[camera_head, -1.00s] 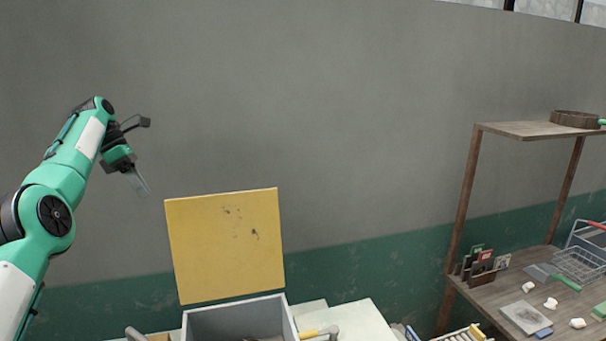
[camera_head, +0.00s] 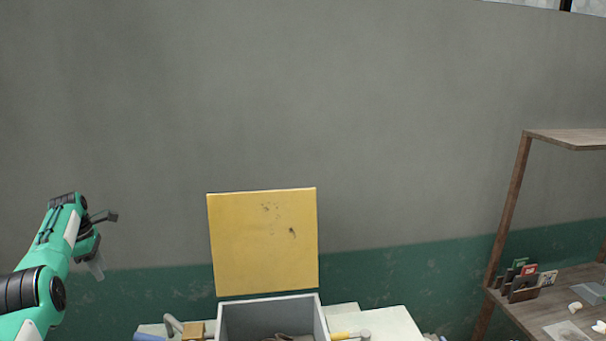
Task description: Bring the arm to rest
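My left arm comes in from the left edge. Its gripper (camera_head: 97,269) hangs in the air in front of the wall, left of the grey box. The pale fingers point down and look close together, but they are too small to tell whether they are open or shut. I see nothing held in them. My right gripper is out of view.
A grey box (camera_head: 228,325) with its yellow lid (camera_head: 262,243) raised stands on a pale table (camera_head: 392,322); brownish bits lie inside. Tools lie beside it, including a yellow-handled one (camera_head: 350,335). A wooden shelf (camera_head: 515,200) stands right, with white lumps (camera_head: 575,307).

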